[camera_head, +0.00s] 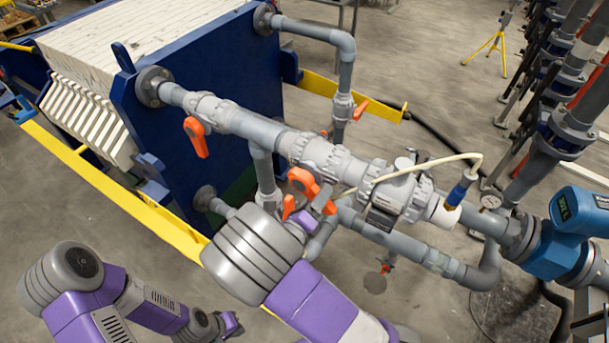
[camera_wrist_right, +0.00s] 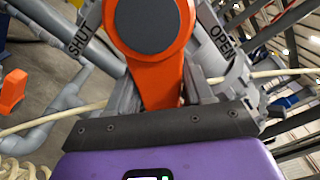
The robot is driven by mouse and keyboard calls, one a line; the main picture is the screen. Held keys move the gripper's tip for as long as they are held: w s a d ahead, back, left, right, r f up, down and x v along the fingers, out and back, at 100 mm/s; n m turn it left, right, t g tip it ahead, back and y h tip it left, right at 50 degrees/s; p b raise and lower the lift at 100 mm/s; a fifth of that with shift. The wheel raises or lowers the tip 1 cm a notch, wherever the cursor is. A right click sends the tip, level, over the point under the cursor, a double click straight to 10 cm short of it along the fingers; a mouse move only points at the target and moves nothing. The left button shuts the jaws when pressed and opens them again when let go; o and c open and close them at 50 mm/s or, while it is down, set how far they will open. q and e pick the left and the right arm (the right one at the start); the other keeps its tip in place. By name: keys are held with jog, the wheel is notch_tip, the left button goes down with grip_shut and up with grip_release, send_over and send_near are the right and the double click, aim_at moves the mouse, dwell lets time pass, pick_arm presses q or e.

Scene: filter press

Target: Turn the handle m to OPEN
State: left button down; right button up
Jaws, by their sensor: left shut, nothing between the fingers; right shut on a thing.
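In the right wrist view an orange handle (camera_wrist_right: 165,62) with a dark round hub fills the top middle. It also shows in the head view as an orange handle (camera_head: 305,183) on the grey pipe. My right gripper (camera_wrist_right: 160,98) is shut on the handle's arm, one finger on each side. In the wrist view the handle points down between a SHUT label (camera_wrist_right: 79,40) at left and an OPEN label (camera_wrist_right: 222,40) at right. In the head view my right gripper (camera_head: 318,206) is partly hidden by its wrist. My left gripper (camera_head: 228,326) is shut and empty, low at the left.
Other orange handles sit nearby: one (camera_head: 196,137) at left, one (camera_head: 288,207) close to my right gripper, one (camera_head: 361,109) behind. A blue filter press plate (camera_head: 215,75) stands behind the pipes. A pale hose (camera_head: 435,160) crosses the pipe. Open floor (camera_head: 420,60) lies beyond.

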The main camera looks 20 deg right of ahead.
aim_at(330, 177)
jog(key=n, duration=0.1)
jog(key=r+n, duration=0.2)
jog(key=shift+s+d+r+n, duration=0.15)
jog(key=shift+s+d+n, duration=0.15)
jog(key=shift+d, duration=0.05)
jog(key=shift+r+n, duration=0.55)
jog(key=shift+n, duration=0.4)
jog(key=shift+r+n, duration=0.5)
jog(key=shift+n, duration=0.45)
jog(key=o, duration=1.1)
jog(key=shift+s, duration=0.1)
jog(key=shift+o, duration=0.2)
jog(key=shift+f, duration=0.1)
jog(key=shift+s+a+f, duration=0.1)
jog(key=shift+s+a, duration=0.05)
jog(key=shift+a, duration=0.1)
jog(key=v, duration=0.6)
jog(key=shift+s, duration=0.2)
